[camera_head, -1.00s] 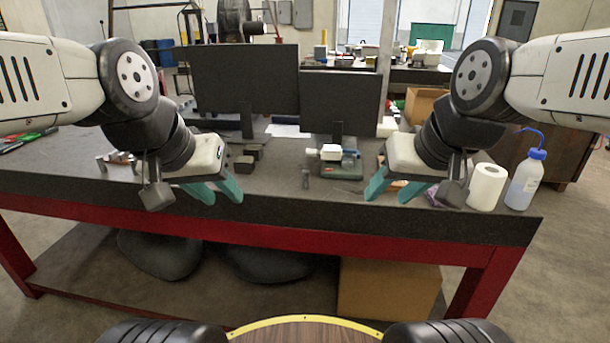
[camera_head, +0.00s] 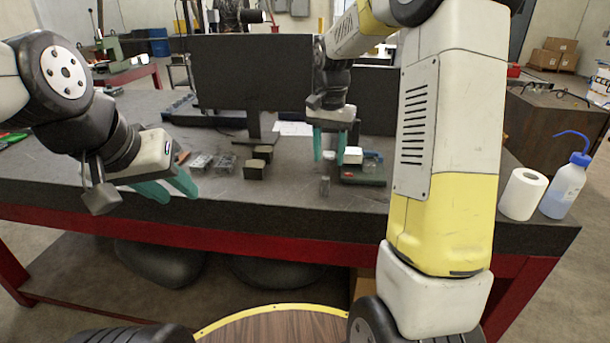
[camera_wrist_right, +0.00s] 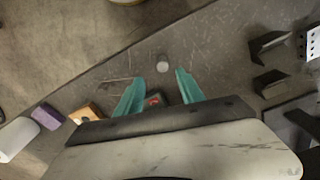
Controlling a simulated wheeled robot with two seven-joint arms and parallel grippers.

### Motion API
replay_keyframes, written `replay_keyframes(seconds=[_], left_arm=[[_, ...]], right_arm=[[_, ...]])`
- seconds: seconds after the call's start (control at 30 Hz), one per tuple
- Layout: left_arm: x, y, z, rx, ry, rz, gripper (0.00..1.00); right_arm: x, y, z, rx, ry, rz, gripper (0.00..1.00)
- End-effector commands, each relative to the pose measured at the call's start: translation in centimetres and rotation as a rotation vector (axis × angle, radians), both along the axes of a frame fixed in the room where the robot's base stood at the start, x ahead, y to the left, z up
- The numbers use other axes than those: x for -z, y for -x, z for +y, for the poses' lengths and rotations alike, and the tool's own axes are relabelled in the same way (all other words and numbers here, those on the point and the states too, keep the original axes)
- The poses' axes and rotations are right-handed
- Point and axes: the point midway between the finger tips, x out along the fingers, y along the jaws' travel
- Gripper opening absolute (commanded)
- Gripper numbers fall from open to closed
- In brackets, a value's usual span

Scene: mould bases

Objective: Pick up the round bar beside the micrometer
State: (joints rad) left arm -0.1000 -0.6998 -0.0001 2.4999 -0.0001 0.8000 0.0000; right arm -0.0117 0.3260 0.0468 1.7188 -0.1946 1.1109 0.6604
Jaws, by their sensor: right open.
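The round bar (camera_head: 324,186) is a short grey cylinder standing upright near the front of the bench. In the right wrist view its round top (camera_wrist_right: 162,66) shows just ahead of and between my fingertips. My right gripper (camera_head: 328,160) is open and empty, its teal fingers pointing down above and slightly behind the bar. A green case (camera_head: 363,178), with a white block and other small parts on or behind it, stands right of the bar; I cannot make out the micrometer clearly. My left gripper (camera_head: 180,196) is open and empty over the bench's front left.
Dark blocks (camera_head: 256,168) and small metal parts (camera_head: 200,161) lie left of the bar. Monitors stand behind. A paper roll (camera_head: 522,194) and a wash bottle (camera_head: 566,187) are at the right end. My right arm covers part of the bench.

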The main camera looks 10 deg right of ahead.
Motion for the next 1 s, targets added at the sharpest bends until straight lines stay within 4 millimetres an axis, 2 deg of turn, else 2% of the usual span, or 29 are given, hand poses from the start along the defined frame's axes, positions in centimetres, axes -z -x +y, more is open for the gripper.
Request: replay_keyframes(seconds=[0.6, 0.9, 1.0], left_arm=[[0.0, 0.0, 0.0, 0.000, 0.000, 0.000, 0.36], [0.0, 0.0, 0.0, 0.000, 0.000, 0.000, 0.36], [0.0, 0.0, 0.0, 0.000, 0.000, 0.000, 0.36]], right_arm=[[7.5, -0.2, 0.4, 0.004, 0.001, 0.005, 0.45], [7.9, -0.3, 0.4, 0.003, 0.001, 0.003, 0.45], [7.9, -0.3, 0.4, 0.003, 0.001, 0.003, 0.25]])
